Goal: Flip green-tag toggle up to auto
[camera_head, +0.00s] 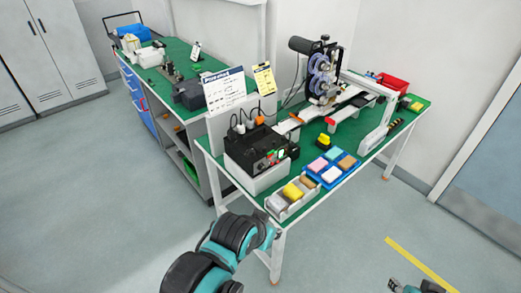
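A black control box (255,148) stands on a light base at the front left of the green-topped table (345,133). Its front panel carries small coloured parts, with a green-lit one (282,153) at the right end and red ones beside it. The toggle's lever and position are too small to tell. My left arm, teal and black, reaches in from the bottom, and its gripper (263,219) is at the table's front corner, below and apart from the box. Its fingers are too small to read. Only a bit of my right arm shows at the bottom edge; its gripper is not visible.
A machine with reels (321,75) stands behind. A second green bench (172,80) is at left. The floor in front is open.

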